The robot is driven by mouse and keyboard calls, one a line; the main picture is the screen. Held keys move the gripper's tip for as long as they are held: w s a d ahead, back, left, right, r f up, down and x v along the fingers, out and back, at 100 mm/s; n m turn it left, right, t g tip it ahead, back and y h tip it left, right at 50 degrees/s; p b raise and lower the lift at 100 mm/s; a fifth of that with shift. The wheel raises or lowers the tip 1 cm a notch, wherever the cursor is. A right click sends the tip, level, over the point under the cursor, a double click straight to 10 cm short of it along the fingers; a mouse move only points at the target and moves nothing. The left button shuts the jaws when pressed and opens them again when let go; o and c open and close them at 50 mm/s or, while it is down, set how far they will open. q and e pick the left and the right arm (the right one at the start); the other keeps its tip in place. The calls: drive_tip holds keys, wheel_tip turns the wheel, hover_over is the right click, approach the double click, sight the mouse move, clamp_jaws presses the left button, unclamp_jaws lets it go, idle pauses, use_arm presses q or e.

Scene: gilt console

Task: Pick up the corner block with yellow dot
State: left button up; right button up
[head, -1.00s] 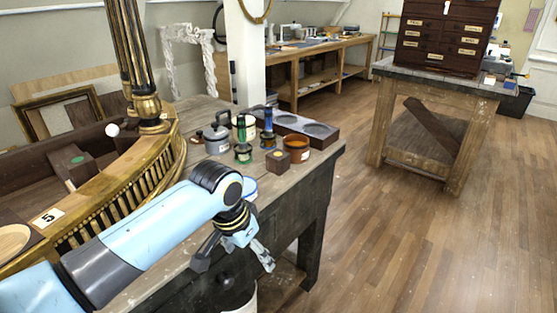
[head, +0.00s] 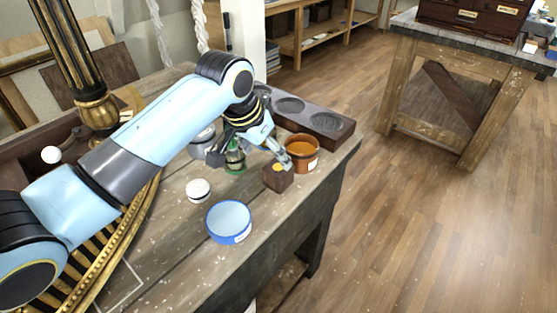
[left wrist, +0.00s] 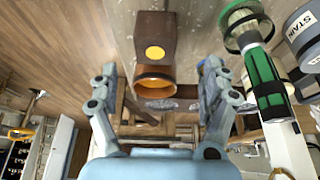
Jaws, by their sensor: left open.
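The corner block with the yellow dot (head: 277,178) is a small dark brown block on the workbench, near its right edge. In the left wrist view the block (left wrist: 155,32) shows with its yellow dot facing the camera, beyond and between the fingers. My left gripper (head: 276,155) is just above and behind the block in the head view, fingers apart. In the left wrist view the left gripper (left wrist: 158,88) is open with nothing between its fingertips. Whether a finger touches the block cannot be told. My right gripper is not in view.
An orange-brown pot (head: 302,153) stands close behind the block. A green-handled brush (left wrist: 262,75) and a grey can (left wrist: 305,45) stand beside it. A blue-rimmed tub (head: 229,222) and a white-topped jar (head: 198,190) stand nearer. A dark tray with round hollows (head: 325,122) lies behind.

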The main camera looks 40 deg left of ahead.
sight(276, 169)
use_arm(q)
drive_tip(key=x, duration=0.3)
drive_tip(key=shift+d+f, duration=0.25)
drive_tip(key=shift+w+f, duration=0.1)
drive_tip(key=shift+f, duration=0.2)
drive_tip(key=x, duration=0.4)
drive_tip(key=shift+d+f, duration=0.1)
drive_tip(key=shift+f, duration=0.1)
drive_tip(key=shift+w+f, duration=0.1)
drive_tip(key=shift+f, duration=0.25)
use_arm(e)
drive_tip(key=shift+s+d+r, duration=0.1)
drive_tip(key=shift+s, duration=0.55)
use_arm(q)
drive_tip(key=shift+c, duration=0.4)
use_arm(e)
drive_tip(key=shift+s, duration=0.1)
use_arm(q)
drive_tip(key=c, duration=1.2)
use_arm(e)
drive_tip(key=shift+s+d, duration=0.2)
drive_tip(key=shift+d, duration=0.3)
use_arm(q)
drive_tip(key=shift+r, duration=0.1)
